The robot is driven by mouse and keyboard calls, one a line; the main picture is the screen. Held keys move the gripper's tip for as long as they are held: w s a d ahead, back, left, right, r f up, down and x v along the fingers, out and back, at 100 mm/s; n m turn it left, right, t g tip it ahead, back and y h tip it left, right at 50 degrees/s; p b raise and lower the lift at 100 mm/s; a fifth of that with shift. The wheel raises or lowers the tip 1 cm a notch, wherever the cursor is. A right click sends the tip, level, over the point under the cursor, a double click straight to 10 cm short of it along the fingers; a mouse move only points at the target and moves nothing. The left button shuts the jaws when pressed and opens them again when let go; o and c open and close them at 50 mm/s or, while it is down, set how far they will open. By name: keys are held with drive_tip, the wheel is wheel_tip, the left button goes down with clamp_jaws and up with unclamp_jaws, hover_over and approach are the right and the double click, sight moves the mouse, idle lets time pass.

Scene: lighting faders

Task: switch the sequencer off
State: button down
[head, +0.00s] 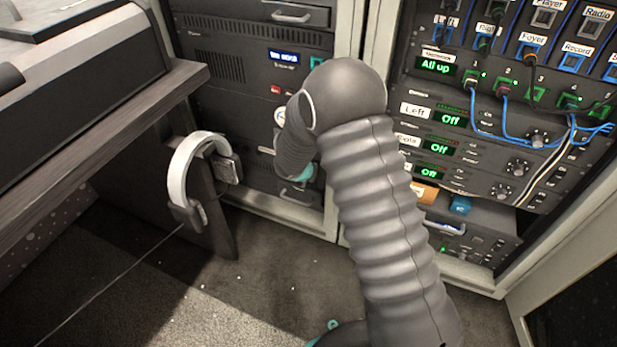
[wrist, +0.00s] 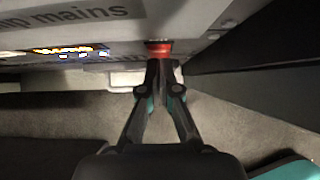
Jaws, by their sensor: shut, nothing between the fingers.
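In the wrist view, my gripper (wrist: 162,64) is shut and empty. Its fingertips are at a red button-like part (wrist: 158,46) on the underside of a grey panel edge. I cannot tell whether they touch it or stop just short. A label ending in "mains" (wrist: 90,16) is beside it, partly cut off. In the head view, my arm hides most of the gripper; only teal bits of it show in front of the left rack. A green display reading "All up" (head: 435,66) is lit on the right rack; the small label above it is hard to read.
Three displays below read "Off" (head: 450,118), beside labelled amplifiers. Blue patch cables (head: 500,128) hang across the right rack. A desk (head: 110,115) with headphones (head: 185,170) on its side stands at left. The carpet (head: 270,270) between is mostly clear.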

drive_tip(key=shift+w, duration=0.15)
idle(0.3)
drive_tip(key=shift+r+p, duration=0.55)
drive_tip(key=shift+r, duration=0.3)
